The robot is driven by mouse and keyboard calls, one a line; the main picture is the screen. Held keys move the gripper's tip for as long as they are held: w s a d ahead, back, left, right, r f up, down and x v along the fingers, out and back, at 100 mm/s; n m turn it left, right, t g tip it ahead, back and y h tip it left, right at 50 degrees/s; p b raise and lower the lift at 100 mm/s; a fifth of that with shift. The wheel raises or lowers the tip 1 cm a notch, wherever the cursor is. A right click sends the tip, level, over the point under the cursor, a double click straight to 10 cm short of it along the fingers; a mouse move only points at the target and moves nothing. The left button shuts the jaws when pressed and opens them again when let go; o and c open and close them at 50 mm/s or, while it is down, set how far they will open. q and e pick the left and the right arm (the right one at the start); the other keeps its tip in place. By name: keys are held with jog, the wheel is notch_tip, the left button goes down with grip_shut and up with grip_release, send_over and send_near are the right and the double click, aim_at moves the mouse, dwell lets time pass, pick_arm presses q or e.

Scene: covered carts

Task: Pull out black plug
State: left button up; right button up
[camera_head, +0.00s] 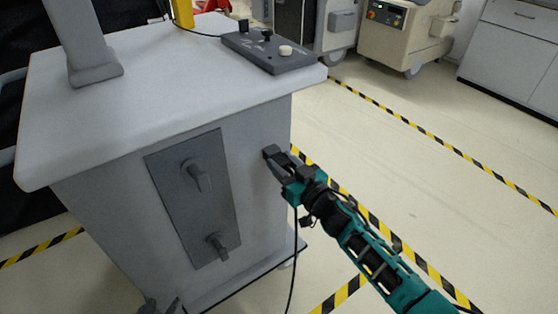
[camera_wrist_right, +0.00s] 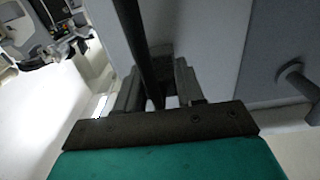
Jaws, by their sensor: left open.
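My right gripper (camera_head: 275,160) is at the cart's right side wall, in the head view. In the right wrist view its two fingers (camera_wrist_right: 159,85) stand on either side of a dark block, which looks like the black plug (camera_wrist_right: 160,62), against the grey wall. A black cable (camera_wrist_right: 137,40) runs between the fingers. In the head view the cable (camera_head: 294,240) hangs down beside the gripper. Whether the fingers press on the plug is unclear.
The grey cart (camera_head: 100,180) has a dark panel (camera_head: 190,225) with two knobs; one also shows in the wrist view (camera_wrist_right: 292,75). A control box (camera_head: 270,53) and a grey post (camera_head: 85,40) stand on its top. Floor (camera_head: 400,160) with striped tape is clear at the right.

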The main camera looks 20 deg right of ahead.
aim_at(292, 172)
grip_shut()
jog(key=shift+s, duration=0.1)
jog(key=shift+p+v, duration=1.35)
jog(key=shift+v, duration=1.55)
jog(key=shift+r, duration=0.1)
